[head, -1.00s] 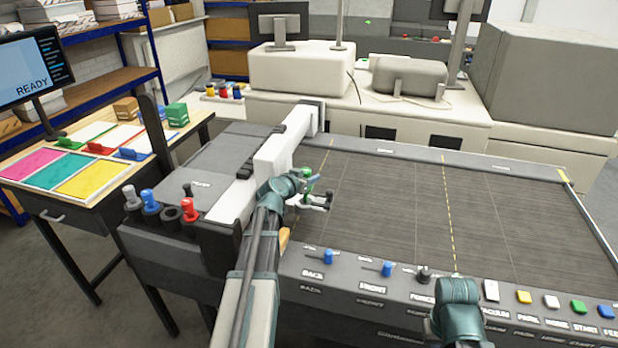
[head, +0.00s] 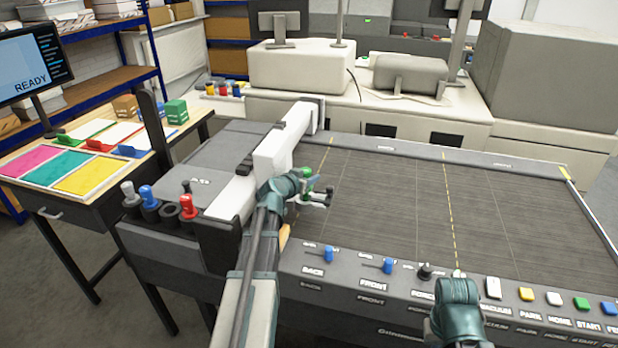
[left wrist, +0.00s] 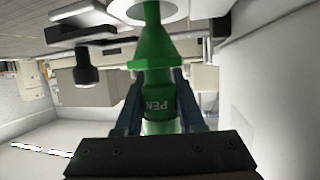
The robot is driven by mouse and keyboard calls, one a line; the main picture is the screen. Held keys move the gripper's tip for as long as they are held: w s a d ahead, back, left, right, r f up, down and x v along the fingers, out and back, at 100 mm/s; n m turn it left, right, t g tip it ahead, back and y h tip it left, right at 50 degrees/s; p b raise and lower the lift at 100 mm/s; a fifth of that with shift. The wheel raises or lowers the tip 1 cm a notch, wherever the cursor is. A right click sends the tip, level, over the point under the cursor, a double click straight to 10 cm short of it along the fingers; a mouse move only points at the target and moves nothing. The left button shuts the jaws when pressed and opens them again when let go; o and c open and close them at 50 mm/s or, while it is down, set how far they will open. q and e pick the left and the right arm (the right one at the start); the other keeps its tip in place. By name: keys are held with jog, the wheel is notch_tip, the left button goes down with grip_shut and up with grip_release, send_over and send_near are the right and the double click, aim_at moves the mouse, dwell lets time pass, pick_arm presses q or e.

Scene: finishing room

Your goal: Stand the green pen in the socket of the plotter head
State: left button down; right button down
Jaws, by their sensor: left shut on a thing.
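The green pen (head: 308,173) is in my left gripper (head: 318,197), beside the white carriage of the plotter (head: 272,158). In the left wrist view the green pen (left wrist: 157,85) has a wide collar, and the left gripper's fingers (left wrist: 158,100) are shut around its body below that collar. Its narrow end points at a pale ring (left wrist: 170,8) at the top edge, which looks like the plotter head socket. The end overlaps the ring; I cannot tell whether it is inside. In the head view, my left arm hides much of the plotter head. My right gripper's fingers are hidden behind its wrist.
A pen rack with a blue pen (head: 148,197) and a red pen (head: 187,206) stands left of my left arm. The plotter bed (head: 400,205) is bare. Its front panel (head: 345,285) carries levers and buttons. A side table holds colour sheets (head: 92,178).

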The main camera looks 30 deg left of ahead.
pick_arm(q)
jog(key=shift+f+b, duration=1.5)
jog(key=shift+f, duration=0.1)
jog(key=shift+c, duration=2.2)
grip_release()
jog(key=p+v, duration=0.5)
jog(key=v, duration=0.8)
jog(key=shift+s, duration=0.4)
jog(key=shift+r, duration=0.1)
